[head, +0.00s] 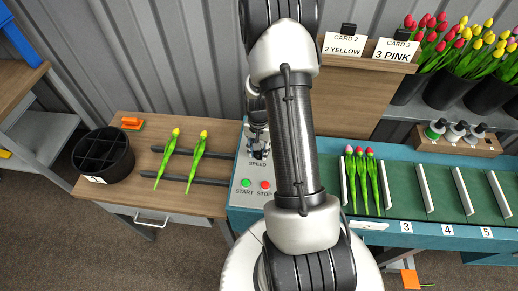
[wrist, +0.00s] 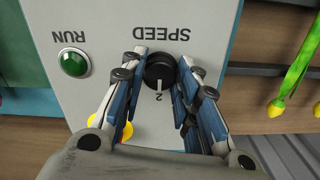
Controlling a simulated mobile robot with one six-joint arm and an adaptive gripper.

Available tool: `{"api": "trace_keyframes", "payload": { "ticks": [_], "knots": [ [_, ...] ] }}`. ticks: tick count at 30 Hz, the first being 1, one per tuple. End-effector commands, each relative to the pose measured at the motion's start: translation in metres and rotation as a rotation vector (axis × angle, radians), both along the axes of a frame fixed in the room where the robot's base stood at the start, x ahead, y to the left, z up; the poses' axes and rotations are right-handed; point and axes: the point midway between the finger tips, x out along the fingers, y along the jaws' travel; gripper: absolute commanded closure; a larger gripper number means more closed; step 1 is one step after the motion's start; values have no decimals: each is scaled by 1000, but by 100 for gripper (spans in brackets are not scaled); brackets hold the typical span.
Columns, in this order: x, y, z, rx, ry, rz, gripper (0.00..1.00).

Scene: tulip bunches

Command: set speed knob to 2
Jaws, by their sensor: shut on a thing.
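The speed knob (wrist: 160,70) is a dark round knob on the pale control panel (wrist: 115,20), under the upside-down word SPEED in the wrist view. A digit 2 (wrist: 159,97) shows right beside the knob, on its side nearer my gripper. I cannot clearly make out the knob's pointer. My gripper (wrist: 162,78) is shut on the knob, with one blue-padded finger on each side of it. In the head view my gripper (head: 258,148) is down at the panel above the SPEED label, and my arm hides part of the panel.
A green RUN lamp (wrist: 75,62) and a partly hidden yellow thing (wrist: 124,131) are near the fingers. START (head: 245,183) and STOP (head: 265,185) buttons are on the panel. Two yellow tulips (head: 168,155) lie left; several tulips (head: 360,175) lie on the green conveyor (head: 405,175) right.

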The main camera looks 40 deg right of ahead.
Motion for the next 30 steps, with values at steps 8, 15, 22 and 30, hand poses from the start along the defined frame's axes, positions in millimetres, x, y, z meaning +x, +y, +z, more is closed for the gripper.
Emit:
{"api": "trace_keyframes", "payload": {
  "ticks": [8, 15, 22, 30],
  "knots": [
    [0, 0, 0, -1, 0, 1, 71],
    [0, 0, 0, -1, 0, 2, 55],
    [0, 0, 0, 0, 0, 2, 50],
    [1, -1, 11, -2, -3, 2, 50]
  ]
}}
